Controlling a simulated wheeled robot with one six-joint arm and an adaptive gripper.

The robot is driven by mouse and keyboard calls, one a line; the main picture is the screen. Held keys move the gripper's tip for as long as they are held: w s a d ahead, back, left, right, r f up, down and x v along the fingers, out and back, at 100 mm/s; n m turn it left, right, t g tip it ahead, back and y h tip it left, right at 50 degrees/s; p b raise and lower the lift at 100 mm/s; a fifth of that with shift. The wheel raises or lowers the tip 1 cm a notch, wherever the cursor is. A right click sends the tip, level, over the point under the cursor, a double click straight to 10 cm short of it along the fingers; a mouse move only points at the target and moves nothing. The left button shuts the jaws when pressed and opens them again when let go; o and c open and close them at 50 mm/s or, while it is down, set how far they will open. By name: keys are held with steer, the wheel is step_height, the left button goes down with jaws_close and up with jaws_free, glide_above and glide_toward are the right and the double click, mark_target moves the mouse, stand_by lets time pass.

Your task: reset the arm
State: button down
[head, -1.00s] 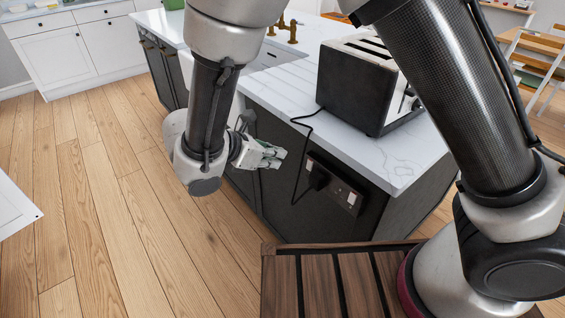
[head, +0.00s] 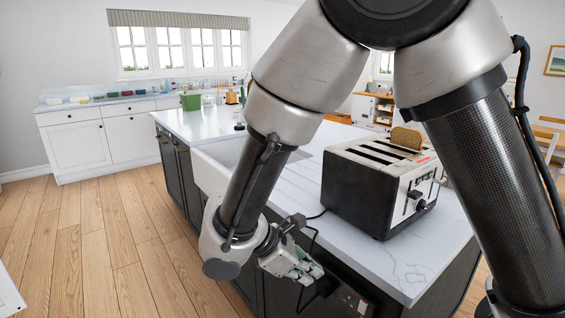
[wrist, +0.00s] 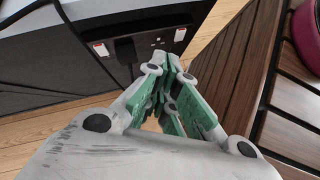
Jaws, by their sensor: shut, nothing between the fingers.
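My gripper (head: 306,272) hangs at the lower middle of the head view, in front of the dark side of the kitchen island. Its fingers are together with nothing between them. In the wrist view my gripper (wrist: 168,90) points toward the island's dark side panel, with the green finger pads close together. My arm is folded, with its upper links crossing the top and right of the head view.
The island's white worktop (head: 420,265) carries a black and silver toaster (head: 375,190) with a bread slice (head: 406,138) on top. A socket plate (wrist: 140,45) with a plug is on the island's side. Wooden floor (head: 110,250) is clear at left.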

steer(key=s+d+r+m+y, duration=0.2)
steer(key=d+r+m, duration=0.4)
steer(key=d, duration=0.4)
steer(key=s+d+r+m+t+y, duration=0.1)
steer(key=s+d+r+m+y, duration=0.2)
steer(key=d+r+m, duration=0.4)
steer(key=s+d+r+m+y, duration=0.2)
steer(key=d+r+m, duration=0.4)
steer(key=d, duration=0.7)
steer(key=shift+s+d+r+m+t+y, duration=0.3)
steer(key=shift+d+r+m+t+y, duration=0.05)
steer(key=shift+r+m+t+y, duration=0.1)
